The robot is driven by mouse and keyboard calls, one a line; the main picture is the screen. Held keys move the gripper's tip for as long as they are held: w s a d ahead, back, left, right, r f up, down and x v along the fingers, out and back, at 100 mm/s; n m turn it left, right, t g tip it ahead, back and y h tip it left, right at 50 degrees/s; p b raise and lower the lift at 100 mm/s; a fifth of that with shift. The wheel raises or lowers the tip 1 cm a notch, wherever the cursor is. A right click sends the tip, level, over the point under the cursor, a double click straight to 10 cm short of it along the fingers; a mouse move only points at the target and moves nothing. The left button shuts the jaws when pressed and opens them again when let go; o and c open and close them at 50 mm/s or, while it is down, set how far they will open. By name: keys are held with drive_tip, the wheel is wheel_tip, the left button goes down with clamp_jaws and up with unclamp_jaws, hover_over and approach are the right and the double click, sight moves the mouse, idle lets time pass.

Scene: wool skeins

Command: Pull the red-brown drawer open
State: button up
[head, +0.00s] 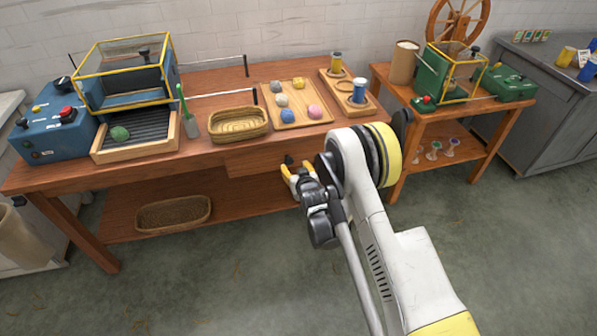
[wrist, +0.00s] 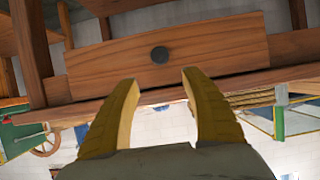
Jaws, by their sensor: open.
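The red-brown drawer (head: 243,163) is set under the front edge of the wooden table and looks closed. Its front (wrist: 215,48) fills the upper middle of the wrist view, which appears upside down. A dark round knob (wrist: 160,54) sits at the middle of that front; it also shows as a small dark spot (head: 288,159) in the head view. My gripper (head: 294,173) is in front of the knob. In the wrist view my gripper (wrist: 157,82) has its yellow fingers spread, with the knob just beyond the gap between the tips. Nothing is held.
On the table (head: 205,85) stand a blue machine (head: 130,75), a wicker basket (head: 238,123), a board of wool balls (head: 296,105) and a spool holder (head: 348,90). A lower shelf holds another basket (head: 173,213). Floor in front is clear.

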sight(289, 161)
drive_tip(key=b+x, duration=0.1)
drive_tip(key=x, duration=0.2)
drive_tip(key=b+x, duration=0.1)
drive_tip(key=x, duration=0.2)
drive_tip(key=f+b+x, duration=0.1)
drive_tip(key=x, duration=0.2)
drive_tip(key=shift+a+f+b, duration=0.15)
drive_tip(key=shift+f+b, duration=0.1)
drive_tip(key=shift+b, duration=0.05)
drive_tip(key=shift+w+a+f, duration=0.1)
drive_tip(key=shift+w+a, duration=0.05)
drive_tip(key=shift+w, duration=0.45)
clamp_jaws()
